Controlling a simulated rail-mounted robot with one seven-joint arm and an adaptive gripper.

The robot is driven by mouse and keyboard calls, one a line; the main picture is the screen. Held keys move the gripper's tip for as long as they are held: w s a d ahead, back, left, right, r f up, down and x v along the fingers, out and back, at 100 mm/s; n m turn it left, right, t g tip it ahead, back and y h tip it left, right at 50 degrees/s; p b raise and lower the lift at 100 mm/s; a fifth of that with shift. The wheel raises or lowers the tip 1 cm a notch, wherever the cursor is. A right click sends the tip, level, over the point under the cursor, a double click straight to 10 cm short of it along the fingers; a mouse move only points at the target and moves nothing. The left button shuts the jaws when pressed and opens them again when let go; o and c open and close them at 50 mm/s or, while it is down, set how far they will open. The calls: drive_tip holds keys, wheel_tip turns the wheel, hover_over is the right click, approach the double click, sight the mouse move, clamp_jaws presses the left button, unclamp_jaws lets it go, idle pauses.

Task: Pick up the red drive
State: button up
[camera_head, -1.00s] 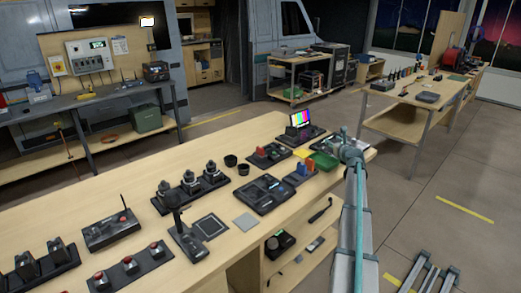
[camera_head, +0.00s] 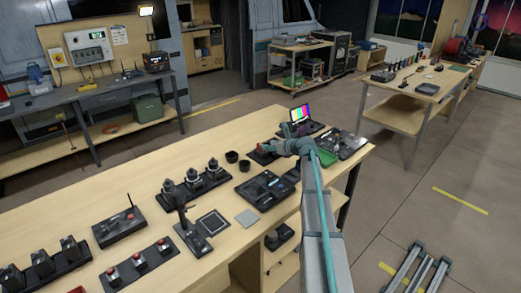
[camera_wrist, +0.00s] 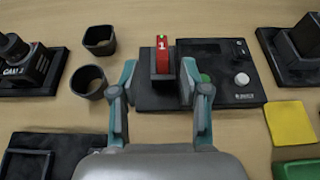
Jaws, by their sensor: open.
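The red drive (camera_wrist: 162,54) stands upright in a slot of a black dock (camera_wrist: 228,88) in the wrist view. It carries a white "1" and a small green mark on top. My gripper (camera_wrist: 159,68) is open, with one finger left of the drive and the other close to its right side. I cannot tell whether the right finger touches it. In the head view my gripper (camera_head: 268,150) is over the dock at the far part of the bench, and a bit of red shows there. My arm hides most of the dock.
Two black cups (camera_wrist: 88,80) stand left of the dock. A camera unit (camera_wrist: 28,66) is further left. A yellow pad (camera_wrist: 291,123) and a green tray (camera_wrist: 298,170) lie to the right. A colour-bar screen (camera_head: 300,114) stands behind my gripper.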

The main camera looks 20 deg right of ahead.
sight(261, 145)
drive_tip(key=shift+p+x, duration=1.25)
drive_tip(key=shift+x, duration=1.95)
drive_tip(key=shift+d, duration=0.15)
clamp_jaws()
